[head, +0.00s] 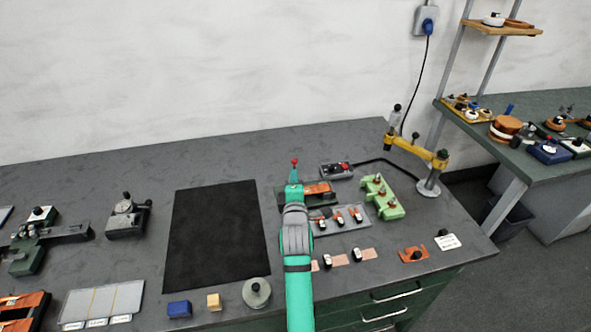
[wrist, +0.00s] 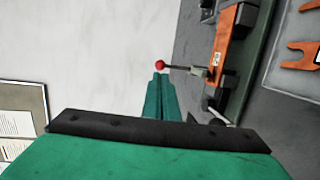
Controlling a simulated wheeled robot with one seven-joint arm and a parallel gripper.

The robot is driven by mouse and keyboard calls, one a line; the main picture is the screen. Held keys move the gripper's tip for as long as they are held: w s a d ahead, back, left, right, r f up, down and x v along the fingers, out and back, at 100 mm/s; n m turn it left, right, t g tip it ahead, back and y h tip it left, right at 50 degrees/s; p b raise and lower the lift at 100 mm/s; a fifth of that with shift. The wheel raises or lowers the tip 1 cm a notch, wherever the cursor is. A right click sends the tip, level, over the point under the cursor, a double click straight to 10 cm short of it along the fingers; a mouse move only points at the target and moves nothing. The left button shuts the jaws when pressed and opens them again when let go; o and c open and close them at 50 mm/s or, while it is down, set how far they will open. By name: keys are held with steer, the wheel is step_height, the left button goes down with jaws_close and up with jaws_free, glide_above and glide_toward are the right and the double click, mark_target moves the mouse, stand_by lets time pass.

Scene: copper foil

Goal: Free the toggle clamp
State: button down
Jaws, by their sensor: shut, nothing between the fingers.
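The toggle clamp's red ball knob (head: 294,161) stands up just beyond my gripper in the head view. In the wrist view the red knob (wrist: 160,64) sits at the end of a thin dark lever that runs right to a clamp body (wrist: 212,75). The clamp is on a dark fixture beside an orange piece (wrist: 232,45), which also shows in the head view (head: 320,188). My teal gripper (wrist: 160,76) is shut and empty, its fingertips close to the knob. I cannot tell whether they touch it. My arm hides part of the fixture in the head view.
A grey plate with orange forked pieces (head: 340,221), a green block (head: 381,197) and a grey box with buttons (head: 337,171) stand right of my gripper. A yellow-armed stand (head: 416,150) is further right. A black mat (head: 219,235) lies clear to the left.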

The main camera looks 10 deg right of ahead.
mark_target(295, 163)
steer(key=shift+d+x, duration=0.2)
steer(key=shift+x, duration=2.3)
steer(key=shift+d+r, duration=0.1)
